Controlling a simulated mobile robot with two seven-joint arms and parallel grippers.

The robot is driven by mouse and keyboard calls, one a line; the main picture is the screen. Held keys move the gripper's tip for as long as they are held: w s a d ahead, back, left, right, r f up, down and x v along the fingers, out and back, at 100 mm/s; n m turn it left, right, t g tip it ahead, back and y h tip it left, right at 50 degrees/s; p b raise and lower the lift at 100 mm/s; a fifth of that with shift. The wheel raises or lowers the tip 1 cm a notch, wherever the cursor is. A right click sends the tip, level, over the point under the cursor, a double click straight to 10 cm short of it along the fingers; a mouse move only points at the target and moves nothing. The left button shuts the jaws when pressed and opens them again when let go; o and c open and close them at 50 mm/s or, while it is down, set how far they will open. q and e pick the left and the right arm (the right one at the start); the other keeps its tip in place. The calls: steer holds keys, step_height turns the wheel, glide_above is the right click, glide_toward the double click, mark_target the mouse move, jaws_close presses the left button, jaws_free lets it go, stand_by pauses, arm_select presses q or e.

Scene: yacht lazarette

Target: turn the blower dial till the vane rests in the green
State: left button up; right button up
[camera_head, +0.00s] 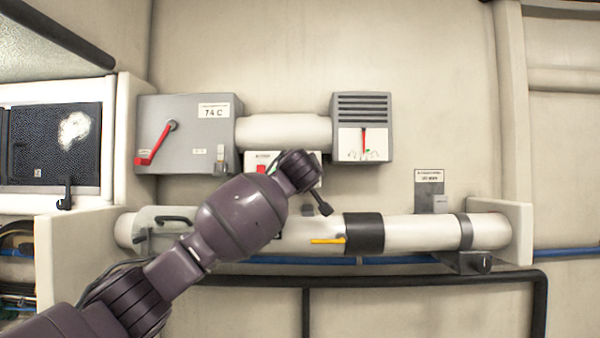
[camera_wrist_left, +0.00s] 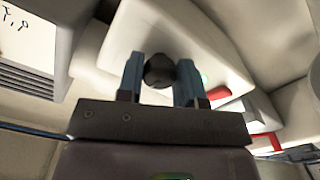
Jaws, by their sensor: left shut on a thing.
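The blower dial is a round black knob (camera_wrist_left: 158,70) on a white control box (camera_head: 255,158). In the left wrist view my left gripper (camera_wrist_left: 160,80) is shut on the knob, one finger on each side. In the head view my wrist hides the knob and the fingers. The vane is a thin red pointer (camera_head: 364,139) on the white gauge face under the grey vent housing (camera_head: 361,105). It stands about upright; the small marks below it are too small to read. My right gripper is in neither view.
A grey box (camera_head: 185,140) with a red lever (camera_head: 155,143) hangs at the left, joined by a white pipe (camera_head: 283,132) to the vent housing. A large white pipe (camera_head: 410,232) with a yellow handle (camera_head: 327,241) runs below. The wall at right is mostly clear.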

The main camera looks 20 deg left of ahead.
arm_select(q)
steer(key=m+p, duration=0.5)
steer(key=m, duration=0.5)
steer(key=shift+a+m, duration=0.1)
steer(key=shift+m, duration=0.3)
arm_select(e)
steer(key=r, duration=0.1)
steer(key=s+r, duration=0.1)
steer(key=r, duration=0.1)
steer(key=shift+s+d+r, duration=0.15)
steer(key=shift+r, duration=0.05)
arm_select(q)
steer(key=o, duration=0.9)
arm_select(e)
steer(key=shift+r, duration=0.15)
arm_select(q)
steer(key=shift+s, duration=0.1)
